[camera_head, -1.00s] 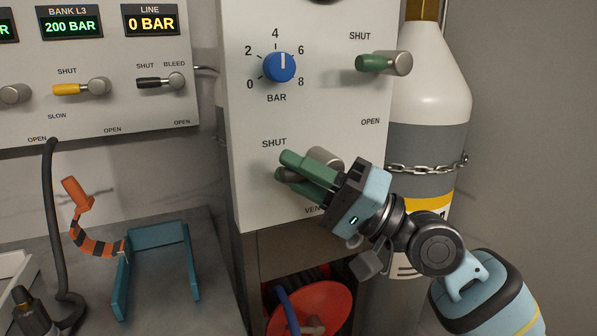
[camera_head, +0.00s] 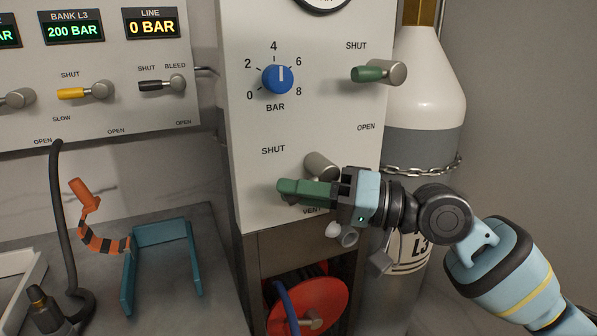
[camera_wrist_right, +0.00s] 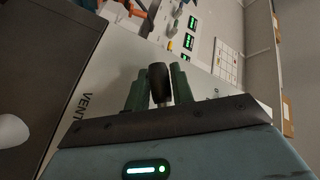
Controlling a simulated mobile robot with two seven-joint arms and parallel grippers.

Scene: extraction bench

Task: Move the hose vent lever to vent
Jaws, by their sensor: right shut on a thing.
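The hose vent lever is the lower lever on the white panel (camera_head: 243,190), between the SHUT and VENT labels. Its silver hub (camera_head: 321,165) shows just above my right gripper (camera_head: 287,191). In the right wrist view its dark handle (camera_wrist_right: 158,84) stands between the two green fingers of my right gripper (camera_wrist_right: 159,78), which are shut on it. In the head view the fingers hide the handle. They point left and lie close to level, just above the partly covered VENT label. My left gripper is not in view.
Above are a blue BAR knob (camera_head: 278,79) and a green-handled lever (camera_head: 369,73). A chained gas cylinder (camera_head: 425,95) stands behind my right arm. A red reel (camera_head: 318,303) sits below the panel. A teal bracket (camera_head: 162,236) stands on the bench at left.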

